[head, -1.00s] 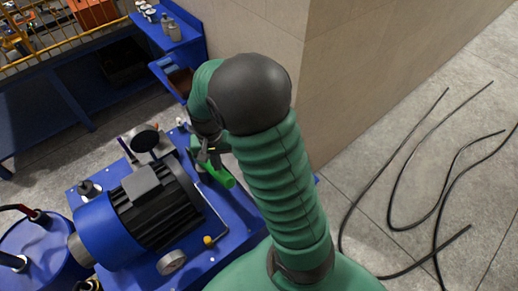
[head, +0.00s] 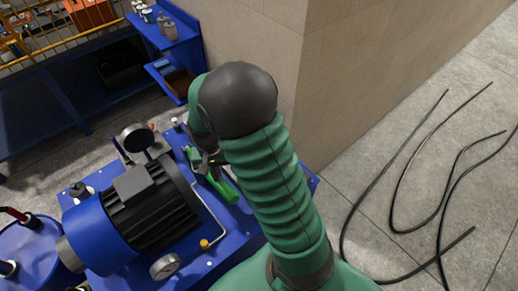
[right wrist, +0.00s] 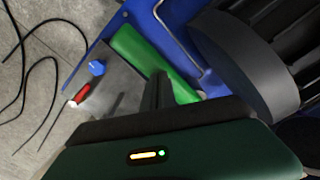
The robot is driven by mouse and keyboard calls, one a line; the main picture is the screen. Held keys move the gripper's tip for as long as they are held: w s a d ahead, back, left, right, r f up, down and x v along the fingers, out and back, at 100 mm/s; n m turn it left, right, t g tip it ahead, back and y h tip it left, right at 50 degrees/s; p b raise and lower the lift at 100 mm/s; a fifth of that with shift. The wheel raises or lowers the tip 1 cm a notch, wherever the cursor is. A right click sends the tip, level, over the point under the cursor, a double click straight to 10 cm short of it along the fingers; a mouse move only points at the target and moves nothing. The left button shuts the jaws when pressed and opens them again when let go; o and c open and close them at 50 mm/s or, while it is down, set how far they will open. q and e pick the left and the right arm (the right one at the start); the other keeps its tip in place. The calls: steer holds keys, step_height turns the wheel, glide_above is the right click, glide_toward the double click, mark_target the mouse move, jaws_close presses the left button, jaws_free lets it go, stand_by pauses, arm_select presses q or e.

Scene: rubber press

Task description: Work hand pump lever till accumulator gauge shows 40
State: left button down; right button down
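The blue hydraulic unit (head: 235,240) carries a black-finned motor (head: 155,205). A round gauge (head: 137,138) stands behind the motor, and a second pale gauge (head: 165,266) sits at its front; I cannot read either. A green bar (head: 224,188), apparently the pump lever, lies beside the motor and also shows in the right wrist view (right wrist: 135,45). My right gripper (head: 207,160) is at this bar, partly hidden by my forearm. In the right wrist view a dark finger (right wrist: 158,90) crosses the bar; whether the fingers are closed on it is unclear. My left gripper is out of view.
A wall corner (head: 300,100) stands close behind my right arm. Black hoses (head: 395,185) lie on the floor at right. A blue shelf (head: 178,30) holds small containers at the back. A blue drum (head: 30,250) is at lower left. The wrist view shows a red-handled part (right wrist: 82,93).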

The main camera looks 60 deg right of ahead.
steer(key=shift+f+b, duration=1.3)
steer(key=shift+f, duration=0.9)
step_height(320, 180, up, 12)
steer(key=p, duration=1.2)
steer(key=shift+r, duration=0.15)
step_height(320, 180, up, 6)
steer(key=p, duration=0.6)
steer(key=s+a+f+n+t+b, duration=0.1)
steer(key=s+a+n+b, duration=0.1)
steer(key=a, duration=0.4)
steer(key=s+a+f+n+t+b, duration=0.1)
steer(key=s+a+n+b, duration=0.1)
steer(key=a+n+b, duration=0.3)
steer(key=shift+s+a+f+n+t+b, duration=0.3)
steer(key=shift+a+n, duration=0.9)
steer(key=shift+n, duration=0.1)
